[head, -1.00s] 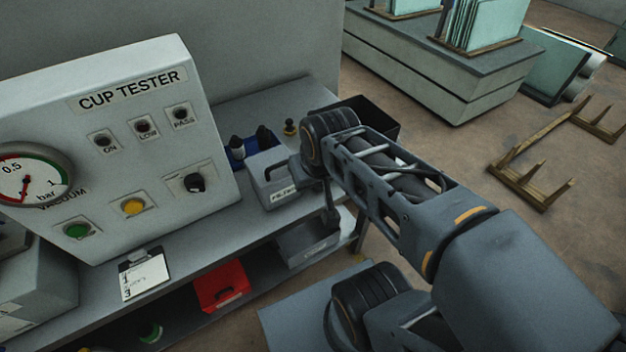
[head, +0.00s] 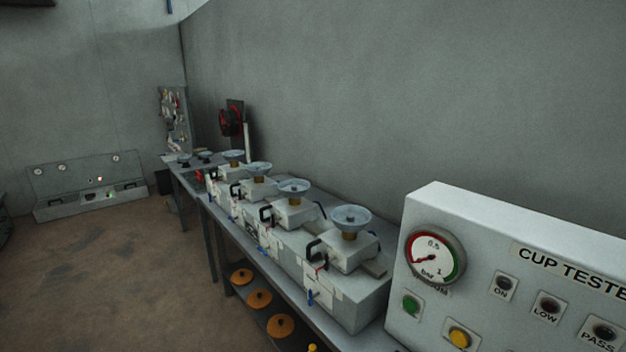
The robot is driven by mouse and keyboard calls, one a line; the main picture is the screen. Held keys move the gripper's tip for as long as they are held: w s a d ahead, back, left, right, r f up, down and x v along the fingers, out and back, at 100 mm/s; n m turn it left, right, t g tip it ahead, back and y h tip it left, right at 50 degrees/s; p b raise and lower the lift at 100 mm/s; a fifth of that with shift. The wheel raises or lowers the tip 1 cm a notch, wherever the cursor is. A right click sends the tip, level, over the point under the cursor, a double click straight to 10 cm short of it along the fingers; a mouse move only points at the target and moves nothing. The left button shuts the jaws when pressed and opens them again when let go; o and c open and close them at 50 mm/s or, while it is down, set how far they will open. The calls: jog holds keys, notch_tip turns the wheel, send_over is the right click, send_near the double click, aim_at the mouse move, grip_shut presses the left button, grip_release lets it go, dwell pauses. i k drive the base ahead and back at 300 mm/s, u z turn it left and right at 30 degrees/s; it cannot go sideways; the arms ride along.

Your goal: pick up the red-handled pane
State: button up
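No red-handled pane shows in the head view now. My gripper and arm are out of this view. A grey-white cup tester (head: 480,225) stands at the right on the bench, with a round vacuum gauge (head: 435,258), a green button and a yellow button. Several suction-cup units with clear round cups, such as the nearest unit (head: 345,262), stand in a row along the bench to its left.
The long bench (head: 262,243) runs along the wall, with orange discs (head: 280,326) on its lower shelf. A dark red reel (head: 231,121) is at its far end. A grey panel unit (head: 88,186) stands by the far wall. Brown floor (head: 120,275) at the left is clear.

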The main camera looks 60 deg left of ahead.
aim_at(197, 178)
jog(key=u, duration=3.2)
jog(key=i, duration=1.5)
jog(key=u, duration=0.6)
jog(key=i, duration=4.75)
jog(key=z, duration=1.5)
jog(key=i, duration=1.8)
jog(key=z, duration=1.05)
